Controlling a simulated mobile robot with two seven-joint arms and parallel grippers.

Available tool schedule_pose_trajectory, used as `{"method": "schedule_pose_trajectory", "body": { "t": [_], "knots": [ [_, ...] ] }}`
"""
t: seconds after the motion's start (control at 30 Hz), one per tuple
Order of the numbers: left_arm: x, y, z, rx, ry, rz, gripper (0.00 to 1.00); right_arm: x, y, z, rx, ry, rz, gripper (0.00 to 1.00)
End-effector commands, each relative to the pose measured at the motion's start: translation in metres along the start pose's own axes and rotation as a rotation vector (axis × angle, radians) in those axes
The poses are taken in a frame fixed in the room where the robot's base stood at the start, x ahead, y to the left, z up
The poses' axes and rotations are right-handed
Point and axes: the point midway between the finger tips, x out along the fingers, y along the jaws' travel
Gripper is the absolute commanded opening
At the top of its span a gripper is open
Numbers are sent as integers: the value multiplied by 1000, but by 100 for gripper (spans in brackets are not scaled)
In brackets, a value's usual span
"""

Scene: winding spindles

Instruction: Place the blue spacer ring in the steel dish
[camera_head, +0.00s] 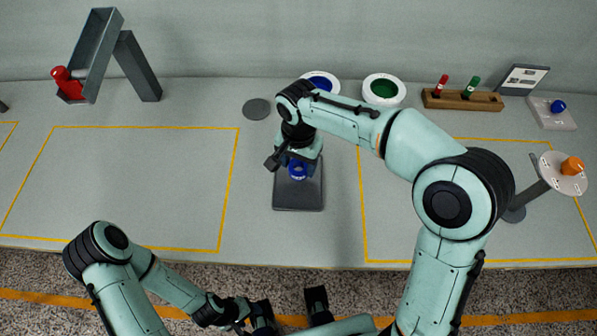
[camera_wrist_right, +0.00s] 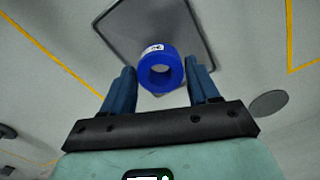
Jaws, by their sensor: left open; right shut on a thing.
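The blue spacer ring (camera_head: 298,171) is between the fingers of my right gripper (camera_head: 293,164), over the dark grey square tray (camera_head: 298,201). In the right wrist view the ring (camera_wrist_right: 145,75), with a white label, sits between the two blue fingers of the right gripper (camera_wrist_right: 161,80), which is shut on it. I cannot tell whether the ring touches the tray. A flat round grey disc (camera_head: 256,109) lies behind and left of the tray and may be the steel dish; it also shows in the right wrist view (camera_wrist_right: 267,104). My left gripper (camera_head: 290,311) is open and empty at the near edge.
A blue-filled white dish (camera_head: 334,84) and a green-filled white dish (camera_head: 383,90) stand at the back. A wooden rack (camera_head: 462,101) with red and green pegs is behind right. A grey chute (camera_head: 95,50) with a red piece stands back left. The left outlined area is clear.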

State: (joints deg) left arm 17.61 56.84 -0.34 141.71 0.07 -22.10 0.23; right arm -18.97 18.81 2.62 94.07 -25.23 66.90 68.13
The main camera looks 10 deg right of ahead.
Motion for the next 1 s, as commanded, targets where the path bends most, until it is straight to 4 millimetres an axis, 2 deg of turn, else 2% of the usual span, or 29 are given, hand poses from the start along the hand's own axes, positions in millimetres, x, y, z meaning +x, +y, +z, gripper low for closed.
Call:
{"method": "schedule_pose_trajectory", "body": {
  "t": [0.33, 0.77, 0.8, 0.87, 1.0],
  "knots": [
    [5, -2, 0, 0, -1, 0, 62, 43, 0, 0, 0, -1, 1, 31],
    [8, -3, 0, -1, -2, -1, 62, 50, 0, 0, -1, -1, 0, 31],
    [8, -3, 0, -1, -2, -1, 62, 50, 0, 0, 0, -1, 0, 66],
    [8, -3, 0, -1, -2, -1, 62, 49, 0, 0, 0, -1, 0, 85],
    [7, -3, 0, -1, -2, -1, 62, 49, 0, 0, 0, -1, 0, 85]
  ]
}}
